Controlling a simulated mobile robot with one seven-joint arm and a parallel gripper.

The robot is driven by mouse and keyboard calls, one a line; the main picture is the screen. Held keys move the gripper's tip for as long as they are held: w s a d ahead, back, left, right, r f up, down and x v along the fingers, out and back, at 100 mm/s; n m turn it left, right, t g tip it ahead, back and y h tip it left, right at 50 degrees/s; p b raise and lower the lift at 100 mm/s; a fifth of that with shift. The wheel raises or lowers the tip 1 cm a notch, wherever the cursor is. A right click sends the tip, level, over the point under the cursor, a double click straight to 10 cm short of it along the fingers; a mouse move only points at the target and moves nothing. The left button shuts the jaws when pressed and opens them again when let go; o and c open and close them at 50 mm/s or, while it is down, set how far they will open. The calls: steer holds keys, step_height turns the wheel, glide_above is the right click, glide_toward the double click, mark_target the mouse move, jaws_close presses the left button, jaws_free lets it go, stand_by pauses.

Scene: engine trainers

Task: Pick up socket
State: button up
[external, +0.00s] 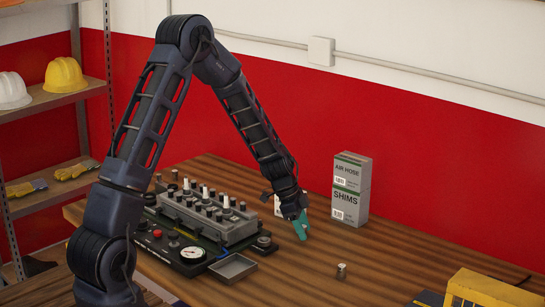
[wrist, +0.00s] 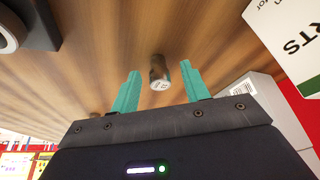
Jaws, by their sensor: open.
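A small metallic socket (external: 341,271) stands on the wooden table toward the front right in the external view. My gripper (external: 300,228) has teal fingers and hangs above the table, to the left of the socket and farther back. In the wrist view a metallic socket (wrist: 159,72) shows between and beyond the open fingertips (wrist: 159,86). It looks like the same one. The gap between the fingers is empty, and the socket is apart from them.
The engine trainer (external: 205,220) stands left of my gripper, with a gauge (external: 194,254) and a small grey tray (external: 233,267) in front. A yellow item (external: 490,290) is at the front right. The table around the socket is clear.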

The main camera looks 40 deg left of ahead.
steer(key=c, duration=1)
jaws_close()
steer(key=shift+r, duration=0.15)
